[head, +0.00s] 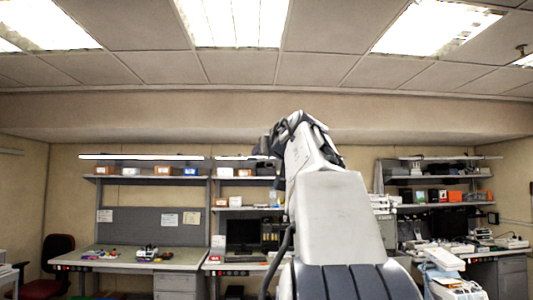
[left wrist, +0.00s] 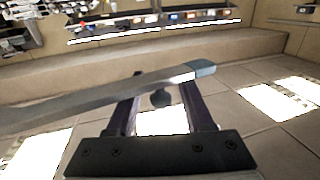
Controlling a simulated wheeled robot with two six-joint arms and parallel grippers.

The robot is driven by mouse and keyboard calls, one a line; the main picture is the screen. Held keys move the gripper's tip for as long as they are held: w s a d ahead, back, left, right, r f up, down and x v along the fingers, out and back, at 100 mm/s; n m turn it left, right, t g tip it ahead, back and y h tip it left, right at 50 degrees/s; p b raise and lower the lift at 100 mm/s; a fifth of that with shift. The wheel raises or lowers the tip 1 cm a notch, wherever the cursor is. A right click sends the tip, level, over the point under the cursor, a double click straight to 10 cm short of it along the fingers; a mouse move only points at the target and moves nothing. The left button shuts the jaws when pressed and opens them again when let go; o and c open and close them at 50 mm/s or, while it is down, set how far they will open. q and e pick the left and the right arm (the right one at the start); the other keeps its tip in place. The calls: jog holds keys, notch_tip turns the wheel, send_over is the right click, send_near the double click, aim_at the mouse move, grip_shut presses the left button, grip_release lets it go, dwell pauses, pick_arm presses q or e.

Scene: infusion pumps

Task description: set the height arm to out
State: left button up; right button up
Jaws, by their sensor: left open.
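In the left wrist view my left gripper (left wrist: 161,84) is open, with its two dark fingers apart. A long grey bar (left wrist: 90,101) with a blue-grey end crosses the picture at the fingers. A small dark rounded knob (left wrist: 160,98) shows between the fingers, just below the bar. I cannot tell whether this bar is the height arm, or whether the fingers touch it. In the head view a large white and dark arm of mine fills the middle and hides what lies behind it. I cannot make out a gripper there, and no right gripper shows.
A workbench (head: 125,262) with small items stands at the left, with shelves (head: 150,179) above it. A red and black chair (head: 55,262) is beside it. Another bench at the right carries equipment (head: 440,235). The wrist view is tilted, with ceiling lights (left wrist: 265,102) low in it.

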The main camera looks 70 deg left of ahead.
pick_arm(q)
jog(key=d+b, duration=0.4)
jog(key=d, duration=0.6)
jog(key=shift+s+d+b, duration=0.25)
jog(key=shift+s+b, duration=0.1)
jog(key=shift+b, duration=0.05)
